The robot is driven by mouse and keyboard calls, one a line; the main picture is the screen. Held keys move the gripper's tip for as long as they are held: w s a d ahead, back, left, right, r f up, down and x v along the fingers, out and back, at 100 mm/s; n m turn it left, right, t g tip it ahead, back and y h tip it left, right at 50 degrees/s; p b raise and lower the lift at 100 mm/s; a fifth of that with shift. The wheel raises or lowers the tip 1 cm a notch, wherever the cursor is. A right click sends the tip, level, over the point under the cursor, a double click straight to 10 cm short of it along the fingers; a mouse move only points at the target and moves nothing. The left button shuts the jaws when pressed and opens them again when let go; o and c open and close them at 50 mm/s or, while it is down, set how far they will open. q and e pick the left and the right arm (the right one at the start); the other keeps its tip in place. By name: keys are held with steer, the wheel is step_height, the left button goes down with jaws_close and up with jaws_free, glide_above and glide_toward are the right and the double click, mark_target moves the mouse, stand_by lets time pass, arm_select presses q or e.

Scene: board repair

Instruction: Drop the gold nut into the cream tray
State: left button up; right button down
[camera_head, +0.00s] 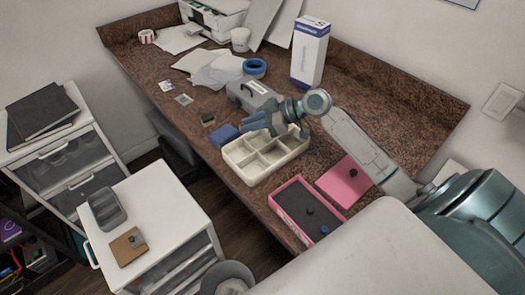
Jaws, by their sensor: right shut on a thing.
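The cream tray (230,157), divided into several compartments, sits at the front edge of the brown worktop. My right gripper (246,127) reaches in from the right and is over the tray's back left part. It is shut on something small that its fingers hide. I cannot make out the gold nut itself, neither at the fingertips nor elsewhere on the worktop. The gripper appears to be above the tray's rim, not touching it. My left gripper is not in view.
A tall white box (309,55) stands at the back.

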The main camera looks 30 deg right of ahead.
step_height(320, 180, down, 3)
steer(key=shift+r+b, duration=0.1)
steer(key=shift+b, duration=0.35)
steer(key=c, duration=1.3)
jaws_free()
